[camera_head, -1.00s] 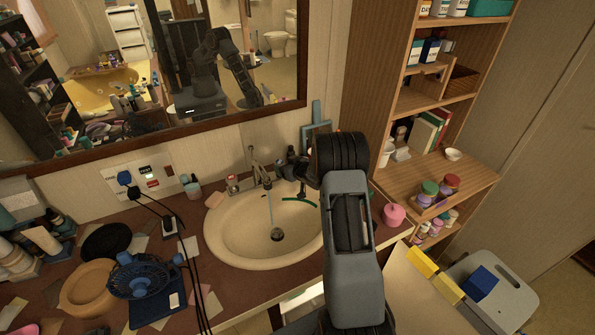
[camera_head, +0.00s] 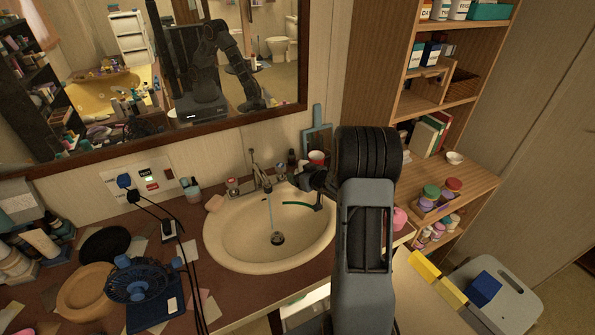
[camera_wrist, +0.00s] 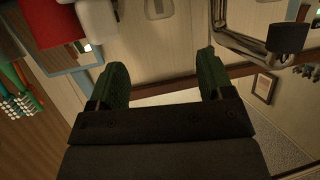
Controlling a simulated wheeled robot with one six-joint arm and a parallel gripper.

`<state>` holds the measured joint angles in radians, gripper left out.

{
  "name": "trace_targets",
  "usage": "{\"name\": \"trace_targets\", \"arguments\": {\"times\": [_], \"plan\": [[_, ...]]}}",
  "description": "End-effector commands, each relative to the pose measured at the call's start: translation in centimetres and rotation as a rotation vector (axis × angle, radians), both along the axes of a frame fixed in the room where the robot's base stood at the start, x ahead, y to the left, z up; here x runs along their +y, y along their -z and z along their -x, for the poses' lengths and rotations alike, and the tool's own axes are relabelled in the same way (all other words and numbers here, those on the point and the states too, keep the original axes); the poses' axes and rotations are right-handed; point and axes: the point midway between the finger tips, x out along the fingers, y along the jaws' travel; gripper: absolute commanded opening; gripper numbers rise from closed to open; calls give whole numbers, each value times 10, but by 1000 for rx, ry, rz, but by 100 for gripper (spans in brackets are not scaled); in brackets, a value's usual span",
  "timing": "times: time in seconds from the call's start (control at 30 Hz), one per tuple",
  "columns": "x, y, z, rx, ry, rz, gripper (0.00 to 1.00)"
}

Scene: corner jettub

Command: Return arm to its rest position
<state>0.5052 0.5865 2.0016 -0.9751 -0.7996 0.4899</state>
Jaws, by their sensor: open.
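My arm stands in front of the sink at right of centre in the head view, its thick dark joint above the counter. My gripper (camera_wrist: 163,78) shows in the wrist view with two green-padded fingers spread apart and nothing between them. In the head view only part of the gripper shows, over the right side of the basin; the rest is hidden by the arm.
The sink (camera_head: 225,240) has a faucet (camera_head: 262,180) with water running. A blue fan (camera_head: 140,283) and black cords stand at left. A wooden shelf (camera_head: 475,185) with jars is at right. A mirror (camera_head: 230,118) hangs behind.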

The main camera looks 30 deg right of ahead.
Motion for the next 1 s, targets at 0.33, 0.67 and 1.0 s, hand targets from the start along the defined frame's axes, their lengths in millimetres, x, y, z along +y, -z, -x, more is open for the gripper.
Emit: {"name": "trace_targets", "arguments": {"times": [0.33, 0.67, 1.0], "plan": [[-9, 11, 3, 58, 29, 62, 74], [-34, 29, 105, 651, 390, 228, 74], [96, -67, 239, 1027, 354, 107, 74]]}}
